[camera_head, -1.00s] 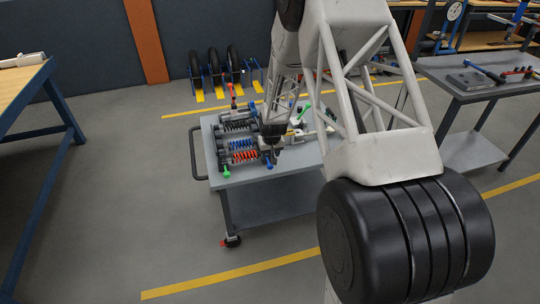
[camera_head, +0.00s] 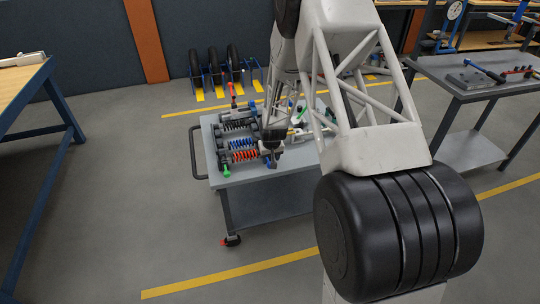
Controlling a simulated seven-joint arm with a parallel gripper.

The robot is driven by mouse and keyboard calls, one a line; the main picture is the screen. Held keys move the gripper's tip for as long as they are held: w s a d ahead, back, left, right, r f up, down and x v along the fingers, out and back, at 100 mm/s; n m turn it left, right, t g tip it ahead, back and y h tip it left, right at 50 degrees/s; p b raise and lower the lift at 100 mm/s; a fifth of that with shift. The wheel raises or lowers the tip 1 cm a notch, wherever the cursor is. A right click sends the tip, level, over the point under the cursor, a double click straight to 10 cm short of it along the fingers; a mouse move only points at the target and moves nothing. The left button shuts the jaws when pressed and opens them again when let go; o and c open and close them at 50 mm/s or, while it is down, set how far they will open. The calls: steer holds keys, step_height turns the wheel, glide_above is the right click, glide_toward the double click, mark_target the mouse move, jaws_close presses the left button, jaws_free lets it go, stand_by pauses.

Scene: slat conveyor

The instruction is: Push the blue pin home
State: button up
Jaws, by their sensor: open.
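A grey cart top (camera_head: 290,178) bears a dark fixture with coil springs. The blue pin (camera_head: 268,161) shows as a small blue spot at the front right end of the fixture, mostly hidden by my gripper; how deep it sits cannot be told. My gripper (camera_head: 271,158) points down at that end, right over or against the blue spot. Its jaws are open, though small and dark here; contact cannot be told.
Blue and red springs (camera_head: 243,150) lie just left of my gripper. A green-ended pin (camera_head: 226,170) stands at the front left and a red-topped one (camera_head: 232,90) at the back. Light parts lie to the right, partly behind my arm.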

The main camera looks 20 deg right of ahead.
steer(key=shift+f, duration=2.45)
steer(key=c, duration=0.8)
steer(key=shift+w, duration=2.35)
steer(key=shift+a, duration=0.1)
